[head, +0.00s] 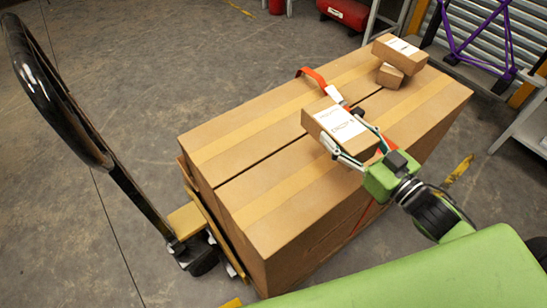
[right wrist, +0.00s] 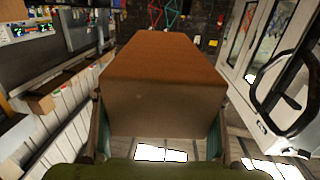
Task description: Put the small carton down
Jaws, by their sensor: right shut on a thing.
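A small brown carton (head: 322,119) with a white label on top is between the fingers of my right gripper (head: 342,128), which is shut on it. The carton is over the top of two large taped cartons (head: 262,115); whether it touches them I cannot tell. In the right wrist view the held carton (right wrist: 165,75) fills the middle, with a finger on each side of it. My left gripper is not in view.
Two other cartons, a labelled one (head: 400,53) and a smaller one (head: 390,76), are at the far right end of the large cartons. A red strap (head: 313,76) crosses the load. A pallet truck handle (head: 60,95) rises at left. The large cartons' near left top is clear.

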